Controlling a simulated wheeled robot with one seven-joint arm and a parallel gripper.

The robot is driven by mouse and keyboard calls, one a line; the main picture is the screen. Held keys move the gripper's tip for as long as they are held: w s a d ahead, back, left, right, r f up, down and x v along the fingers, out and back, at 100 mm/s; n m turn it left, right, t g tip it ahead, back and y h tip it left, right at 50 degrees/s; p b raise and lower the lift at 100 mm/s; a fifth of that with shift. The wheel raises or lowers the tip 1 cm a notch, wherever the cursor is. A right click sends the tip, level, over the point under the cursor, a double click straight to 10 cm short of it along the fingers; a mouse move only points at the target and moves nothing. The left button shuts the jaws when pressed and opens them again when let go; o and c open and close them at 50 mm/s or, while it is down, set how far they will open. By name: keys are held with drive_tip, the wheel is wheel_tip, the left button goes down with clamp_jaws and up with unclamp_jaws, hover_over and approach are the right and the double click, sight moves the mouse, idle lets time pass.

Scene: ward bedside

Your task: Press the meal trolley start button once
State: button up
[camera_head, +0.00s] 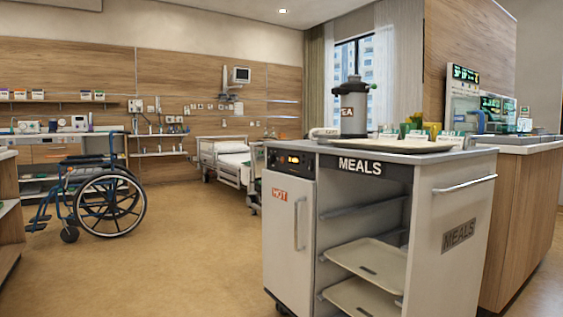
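The meal trolley (310,200) stands at the right of the head view, with a grey-white body and a sign reading MEALS on its front edge. A dark control panel (291,161) with a small orange lit display sits at the top left of its front, above a door marked HOT (290,215). The start button cannot be told apart from the other small marks on this panel. My gripper is not in view.
A wheelchair (99,196) stands at the left. A bed (228,161) is at the back, behind the trolley's left side. A wood-fronted counter (525,205) stands at the right. The floor (190,260) left of the trolley is clear.

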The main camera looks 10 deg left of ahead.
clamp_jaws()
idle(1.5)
